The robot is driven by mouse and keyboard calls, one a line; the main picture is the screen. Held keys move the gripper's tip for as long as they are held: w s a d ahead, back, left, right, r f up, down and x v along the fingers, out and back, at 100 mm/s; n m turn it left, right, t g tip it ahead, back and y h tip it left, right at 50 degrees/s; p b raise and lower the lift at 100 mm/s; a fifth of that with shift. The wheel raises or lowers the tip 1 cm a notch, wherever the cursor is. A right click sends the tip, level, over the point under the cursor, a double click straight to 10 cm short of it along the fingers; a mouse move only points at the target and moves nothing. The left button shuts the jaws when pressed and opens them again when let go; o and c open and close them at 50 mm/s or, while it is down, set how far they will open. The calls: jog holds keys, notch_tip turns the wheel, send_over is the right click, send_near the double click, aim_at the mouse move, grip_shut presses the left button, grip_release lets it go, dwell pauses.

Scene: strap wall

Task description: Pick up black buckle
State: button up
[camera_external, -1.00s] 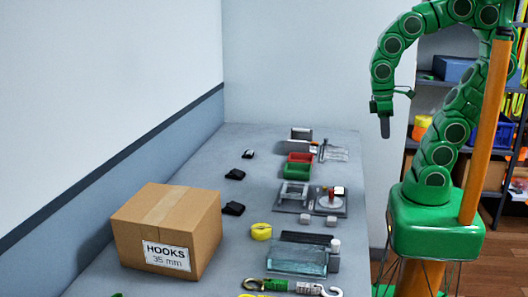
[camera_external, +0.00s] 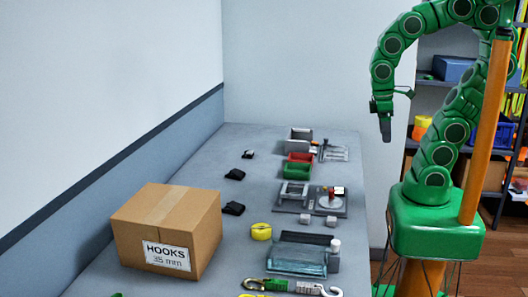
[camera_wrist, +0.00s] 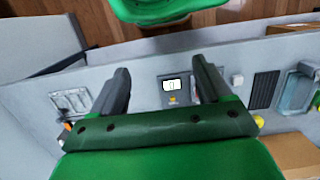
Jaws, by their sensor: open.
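Three small black objects that look like buckles lie in a row along the left half of the grey table in the external view: a far one (camera_external: 248,154), a middle one (camera_external: 235,174) and a near one (camera_external: 233,208). I cannot tell which is the task's buckle. My gripper (camera_external: 386,128) hangs beyond the table's right edge, above table height and well apart from all three. In the wrist view its two grey fingers (camera_wrist: 160,68) are spread with nothing between them. No black buckle can be made out clearly in the wrist view.
A cardboard box labelled HOOKS (camera_external: 166,232) stands at the near left. Red and green bins (camera_external: 297,171), a scale (camera_external: 330,203), a yellow strap roll (camera_external: 261,232) and a clear glassy box (camera_external: 297,258) line the right side. The table around the black pieces is clear.

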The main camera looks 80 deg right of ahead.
jog(key=w+a, duration=0.2)
jog(key=w, duration=1)
jog(key=m+t, duration=0.2)
send_near(233, 205)
jog(key=shift+s+d+f, duration=0.15)
jog(key=shift+s+d, duration=0.1)
jog(key=shift+d, duration=0.25)
jog(key=shift+w+a+f, duration=0.2)
jog(key=shift+a+f, duration=0.05)
jog(key=shift+f, duration=0.15)
jog(key=shift+w+a+f, duration=0.1)
jog(key=shift+f, duration=1.8)
jog(key=shift+w+f, duration=0.1)
jog(key=shift+f, duration=1.8)
jog(key=c, duration=1.2)
jog(key=shift+r, duration=0.1)
jog(key=shift+r, duration=0.1)
